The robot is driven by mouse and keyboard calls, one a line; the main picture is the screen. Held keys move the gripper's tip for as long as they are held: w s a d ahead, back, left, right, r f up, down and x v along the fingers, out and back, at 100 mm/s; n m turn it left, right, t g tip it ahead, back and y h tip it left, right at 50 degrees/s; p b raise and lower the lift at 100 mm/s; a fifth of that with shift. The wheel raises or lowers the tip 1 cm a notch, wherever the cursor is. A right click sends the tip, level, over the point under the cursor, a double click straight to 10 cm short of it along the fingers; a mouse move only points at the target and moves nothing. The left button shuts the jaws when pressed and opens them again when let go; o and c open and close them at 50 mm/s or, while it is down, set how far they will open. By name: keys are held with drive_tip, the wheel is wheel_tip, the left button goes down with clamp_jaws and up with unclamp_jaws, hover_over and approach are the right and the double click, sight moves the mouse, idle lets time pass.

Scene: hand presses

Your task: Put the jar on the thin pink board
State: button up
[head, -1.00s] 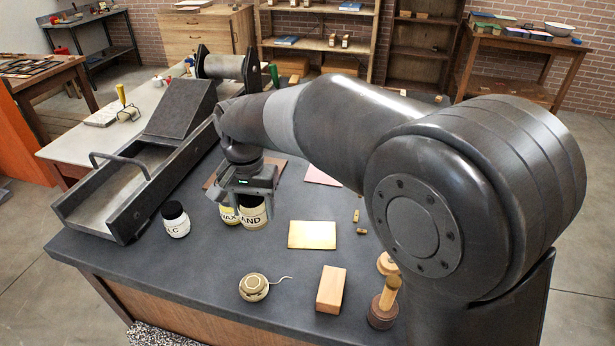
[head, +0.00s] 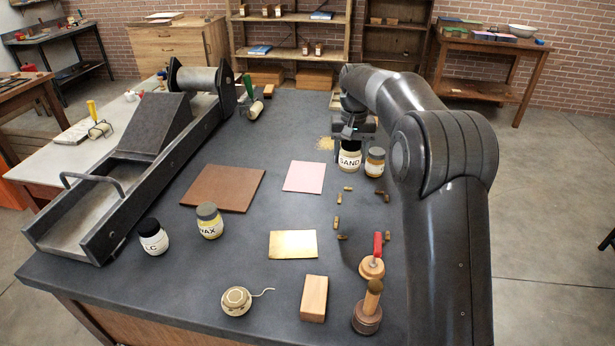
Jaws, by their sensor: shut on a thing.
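The jar labelled SAND (head: 349,160) is in my gripper (head: 351,138), at the back right of the dark bench. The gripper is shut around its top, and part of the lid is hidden. I cannot tell whether its base touches the bench. The thin pink board (head: 304,177) lies flat and bare in the middle of the bench, in front and to the left of the held jar. A jar labelled WAX (head: 209,222) and a jar with a black lid (head: 153,238) stand at front left. Another jar (head: 375,163) stands right beside the held one.
A brown board (head: 223,188) and a brass-coloured plate (head: 293,244) lie near the pink board. A press (head: 140,160) fills the left side.

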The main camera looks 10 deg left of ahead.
drive_tip(key=a+f, duration=0.2)
drive_tip(key=a, duration=0.1)
drive_tip(key=w+a+f, duration=0.1)
drive_tip(key=a+f, duration=0.1)
drive_tip(key=a, duration=0.2)
drive_tip(key=a+f, duration=0.2)
drive_tip(key=a, duration=0.1)
drive_tip(key=shift+w+a+f, duration=0.25)
drive_tip(key=shift+w+a, duration=0.05)
drive_tip(key=shift+w, duration=0.1)
drive_tip(key=shift+a+f, duration=0.1)
drive_tip(key=shift+f, duration=1.95)
drive_tip(key=shift+f, duration=0.15)
drive_tip(key=o, duration=1.1)
